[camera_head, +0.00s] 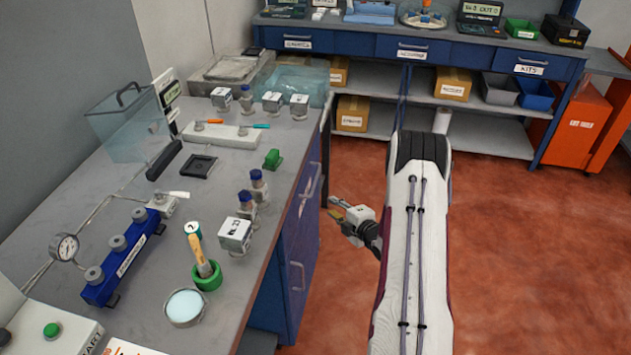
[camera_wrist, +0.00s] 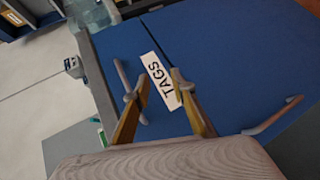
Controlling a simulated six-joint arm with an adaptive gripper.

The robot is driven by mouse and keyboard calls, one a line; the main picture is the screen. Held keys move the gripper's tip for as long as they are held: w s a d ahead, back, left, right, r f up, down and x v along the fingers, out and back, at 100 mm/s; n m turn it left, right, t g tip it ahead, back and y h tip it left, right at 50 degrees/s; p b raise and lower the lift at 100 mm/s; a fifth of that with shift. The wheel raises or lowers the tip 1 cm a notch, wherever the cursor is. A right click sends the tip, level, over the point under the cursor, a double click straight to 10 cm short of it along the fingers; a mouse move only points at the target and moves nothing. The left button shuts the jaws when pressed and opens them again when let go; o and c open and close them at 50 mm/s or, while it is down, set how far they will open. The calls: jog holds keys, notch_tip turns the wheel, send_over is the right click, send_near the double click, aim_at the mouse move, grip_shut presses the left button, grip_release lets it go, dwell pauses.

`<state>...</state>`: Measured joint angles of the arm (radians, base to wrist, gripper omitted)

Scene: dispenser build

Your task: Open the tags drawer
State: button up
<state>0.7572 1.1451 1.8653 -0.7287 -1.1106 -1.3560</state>
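The tags drawer (camera_wrist: 112,51) has a blue front with a white label (camera_wrist: 160,78) reading TAGS, and it looks closed. Its grey bar handle (camera_wrist: 119,70) runs at a slant behind my left finger in the wrist view, partly hidden there. My gripper (camera_wrist: 160,88) is open, its two yellowish fingers spread, with the label showing between them. I cannot tell whether a finger touches the handle. In the head view my gripper (camera_head: 335,208) is to the right of the blue cabinet front (camera_head: 304,200), below the bench top.
Another blue front with a grey handle (camera_wrist: 272,116) lies to the right in the wrist view. The bench top (camera_head: 150,240) holds bottles, white blocks, a green cup (camera_head: 208,278) and a blue manifold (camera_head: 120,265). Red floor (camera_head: 530,230) is clear right of my arm.

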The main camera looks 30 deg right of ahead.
aim_at(316, 179)
notch_tip(316, 179, up, 6)
jog(key=w+a+n+t, duration=0.1)
jog(key=n+t, duration=0.1)
jog(key=n, duration=0.1)
jog(key=shift+w+n+t+y, duration=0.3)
jog(key=shift+w+n+y, duration=0.1)
jog(key=shift+w+a, duration=0.1)
jog(key=shift+w+f, duration=0.2)
jog(key=shift+w, duration=1.05)
jog(key=shift+w+f, duration=0.2)
jog(key=shift+w, duration=1.05)
jog(key=shift+w+f, duration=0.2)
jog(key=shift+w, duration=1.05)
grip_shut()
